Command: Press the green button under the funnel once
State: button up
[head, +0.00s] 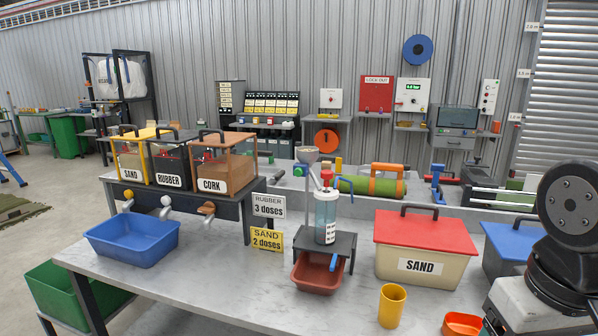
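A grey funnel (308,154) stands in the middle of the picture, on top of a slim stand behind a clear cylinder. Just below the funnel and a little to its left is a small round green spot (299,171), which looks like the green button. It is small, and its details cannot be made out. Part of my arm shows at the right edge, well apart from the funnel. My gripper is not in view.
A clear cylinder (325,217) with a red top stands on a dark stand in front of the funnel. A red-lidded SAND box (419,268), a yellow cup (392,305) and a blue tray (133,240) are on the table. Clear tabletop lies front left of centre.

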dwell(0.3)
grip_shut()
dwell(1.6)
